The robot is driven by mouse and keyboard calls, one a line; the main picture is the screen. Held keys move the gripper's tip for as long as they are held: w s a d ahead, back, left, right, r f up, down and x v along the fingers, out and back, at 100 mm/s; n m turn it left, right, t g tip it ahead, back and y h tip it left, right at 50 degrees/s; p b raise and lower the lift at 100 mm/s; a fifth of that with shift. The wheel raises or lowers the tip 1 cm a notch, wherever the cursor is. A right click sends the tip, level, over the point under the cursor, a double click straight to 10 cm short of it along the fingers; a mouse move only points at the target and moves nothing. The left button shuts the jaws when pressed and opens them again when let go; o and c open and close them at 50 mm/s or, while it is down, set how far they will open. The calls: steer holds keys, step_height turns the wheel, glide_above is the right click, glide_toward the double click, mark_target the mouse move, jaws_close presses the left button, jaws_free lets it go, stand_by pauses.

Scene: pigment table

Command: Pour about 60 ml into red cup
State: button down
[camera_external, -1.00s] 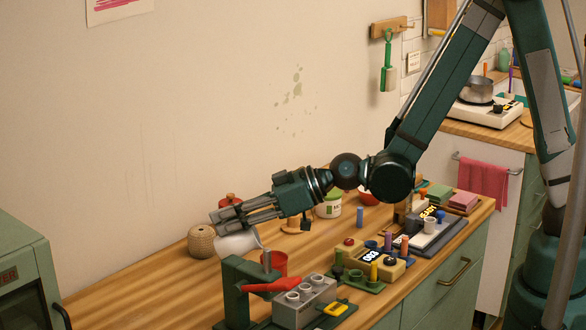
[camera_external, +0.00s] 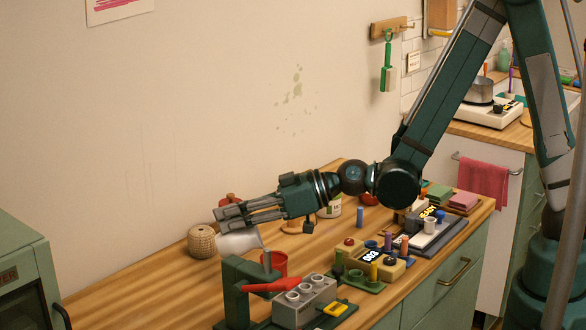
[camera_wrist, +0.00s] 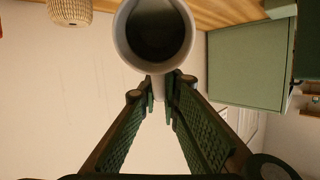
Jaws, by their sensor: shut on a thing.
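A white jug (camera_external: 240,240) hangs tilted in my gripper (camera_external: 230,216), which is shut on it at the left of the external view. In the wrist view the jug's round mouth (camera_wrist: 154,30) faces the camera and looks dark inside; the liquid level cannot be told. The narrow handle (camera_wrist: 158,86) sits between the fingertips (camera_wrist: 168,92). The red cup (camera_external: 273,264) stands on the wooden table just right of and below the jug, partly hidden by the green press. No stream of liquid is visible.
A green press (camera_external: 236,290) with a red lever (camera_external: 270,286) stands in front of the red cup. A grey block (camera_external: 304,299) with white cups is beside it. A woven pot (camera_external: 201,241) stands left of the jug.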

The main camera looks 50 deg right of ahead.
mark_target(219, 234)
steer(key=shift+s+d+r+t+y+b, duration=0.3)
steer(key=shift+s+d+b, duration=0.2)
steer(key=shift+b, duration=0.3)
steer(key=shift+w+a, duration=0.1)
steer(key=shift+w+a+p, duration=0.15)
steer(key=shift+p, duration=0.45)
steer(key=shift+w+a+f+g+h+p, duration=0.15)
steer(key=shift+w+a+g+h+p, duration=0.25)
steer(key=shift+p, duration=0.25)
steer(key=shift+w+a+f+g+h+p, duration=0.25)
steer(key=shift+w+f+g+h+p, duration=0.1)
steer(key=shift+f+g+h+p, duration=0.25)
steer(key=shift+f, duration=0.25)
steer(key=shift+w+a+f, duration=0.1)
steer(key=shift+w+a, duration=0.05)
steer(key=shift+w+a+f+g+h+p, duration=0.3)
steer(key=shift+f+g+h, duration=0.2)
steer(key=shift+g, duration=0.1)
steer(key=shift+w+a+f+g+h, duration=0.15)
steer(key=shift+w+f+g+h, duration=0.05)
steer(key=shift+f+g+h, duration=0.4)
steer(key=shift+w+a+f+g+h, duration=0.2)
steer(key=shift+f+g+h, duration=0.25)
steer(key=shift+f, duration=0.25)
